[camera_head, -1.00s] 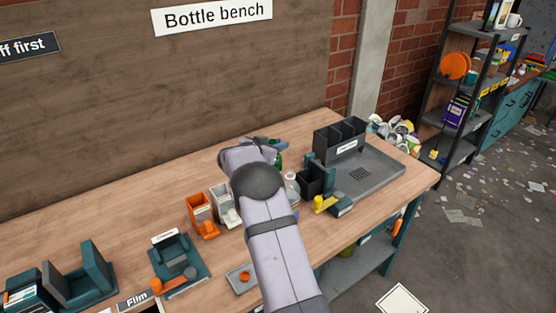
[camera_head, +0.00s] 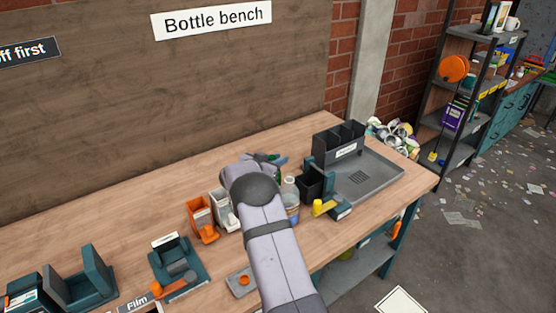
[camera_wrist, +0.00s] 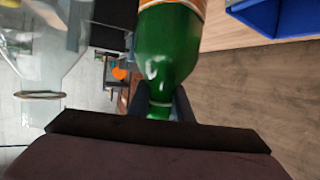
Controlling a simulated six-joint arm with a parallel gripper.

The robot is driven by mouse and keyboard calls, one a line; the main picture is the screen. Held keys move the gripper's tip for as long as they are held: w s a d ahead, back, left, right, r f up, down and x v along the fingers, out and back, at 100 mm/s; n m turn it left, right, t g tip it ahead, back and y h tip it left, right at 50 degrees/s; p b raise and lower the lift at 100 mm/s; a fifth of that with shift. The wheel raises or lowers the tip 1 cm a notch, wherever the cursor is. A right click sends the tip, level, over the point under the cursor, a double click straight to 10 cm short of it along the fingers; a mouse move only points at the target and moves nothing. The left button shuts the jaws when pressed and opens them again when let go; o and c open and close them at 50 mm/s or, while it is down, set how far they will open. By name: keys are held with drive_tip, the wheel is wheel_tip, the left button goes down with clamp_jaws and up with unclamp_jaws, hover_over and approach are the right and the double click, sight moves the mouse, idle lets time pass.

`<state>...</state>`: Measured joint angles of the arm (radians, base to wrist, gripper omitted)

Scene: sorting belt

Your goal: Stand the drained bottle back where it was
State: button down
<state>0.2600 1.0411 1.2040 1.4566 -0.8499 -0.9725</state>
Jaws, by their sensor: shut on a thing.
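In the wrist view a green bottle (camera_wrist: 168,48) with an orange label sits between my gripper's fingers (camera_wrist: 158,108). They are shut on its narrow end. In the head view my own arm hides most of my gripper (camera_head: 268,159), and only a sliver of green shows beside it. I cannot tell there whether the bottle's base touches the bench. A clear bottle (camera_head: 290,187) stands just right of my arm. A clear, transparent thing also fills the left of the wrist view (camera_wrist: 40,60).
Left of my arm are an orange bin (camera_head: 200,218) and a white bin (camera_head: 220,208). To the right are a black bin (camera_head: 311,184), a yellow-handled teal device (camera_head: 322,206) and a grey tray (camera_head: 385,178) with a dark divided box (camera_head: 340,140).

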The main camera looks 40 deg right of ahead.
drive_tip(key=shift+f, duration=0.15)
drive_tip(key=c, duration=1.6)
unclamp_jaws()
drive_tip(key=b+v, duration=0.2)
drive_tip(key=v, duration=1)
drive_tip(key=shift+b, duration=0.3)
